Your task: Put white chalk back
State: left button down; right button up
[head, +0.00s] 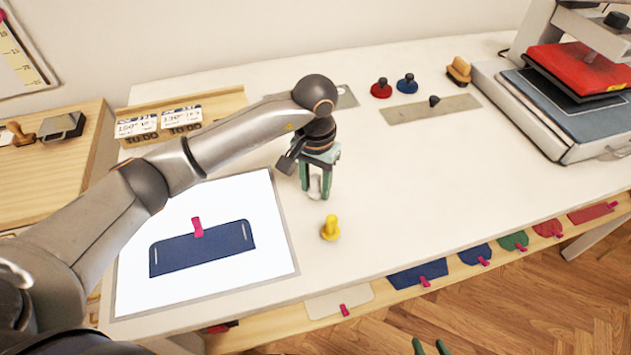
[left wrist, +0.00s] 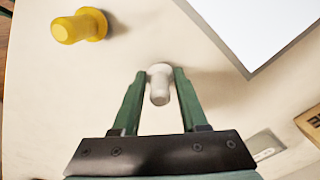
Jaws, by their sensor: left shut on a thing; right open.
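The white chalk (left wrist: 159,84) is a small white piece with a wider end, between the fingertips of my left gripper (head: 316,193). In the head view the fingers partly hide it. The left gripper is shut on it, pointing down low over the white table, right of the white sheet; I cannot tell whether the chalk touches the table. A similar yellow chalk (head: 330,229) stands just in front of the gripper and also shows in the left wrist view (left wrist: 78,26). My right gripper (head: 431,347) shows only its green fingertips, apart, at the bottom edge.
A red piece (head: 381,89) and a blue piece (head: 407,84) stand at the back, behind a grey strip (head: 455,106) with a dark knob. Another grey plate (head: 346,97) is partly behind my arm. A heat press (head: 580,75) stands right. The table's middle right is clear.

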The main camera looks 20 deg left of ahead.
aim_at(315, 176)
pick_arm(q)
jog(key=shift+f, duration=0.1)
jog(key=c, duration=0.9)
grip_release()
jog(key=shift+f, duration=0.1)
jog(key=o, duration=0.5)
jog(key=shift+c, duration=0.2)
jog(key=shift+r, duration=0.55)
notch_tip(315, 176, up, 11)
jog(key=shift+r+b, duration=0.2)
jog(key=shift+b, duration=0.55)
